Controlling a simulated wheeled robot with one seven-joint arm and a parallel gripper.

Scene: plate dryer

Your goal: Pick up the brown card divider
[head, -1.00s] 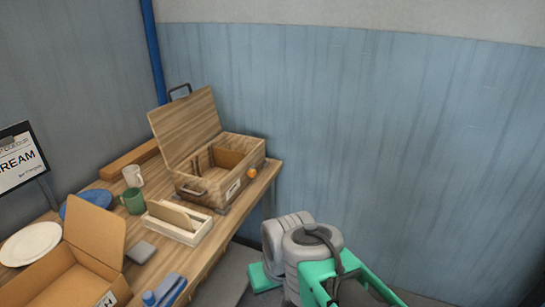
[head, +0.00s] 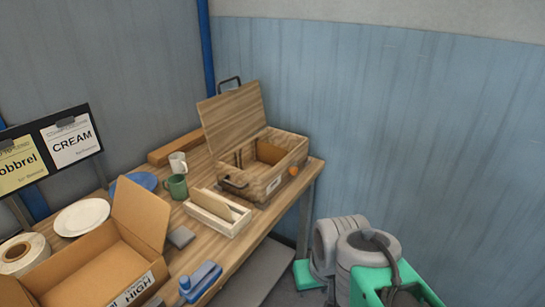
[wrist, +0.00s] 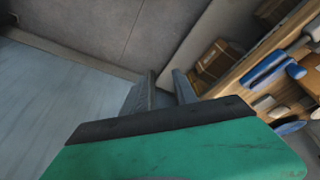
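The brown card divider (head: 212,203) stands tilted in a narrow white tray (head: 228,228) on the wooden table in the head view. Its upper part shows above the tray's rim, and its lower part is hidden inside. My gripper (wrist: 163,88) shows in the wrist view with its two grey fingers apart and nothing visible between them. It is over the floor, away from the table and the divider. In the head view my green and grey arm is at the lower right, and the fingers are out of frame.
An open wooden case (head: 262,190) stands right behind the tray. A green mug (head: 177,187), a white mug (head: 178,164), a grey block (head: 181,237), a cardboard box (head: 85,275) and a blue tool (head: 202,280) are around it. The table's right edge faces free floor.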

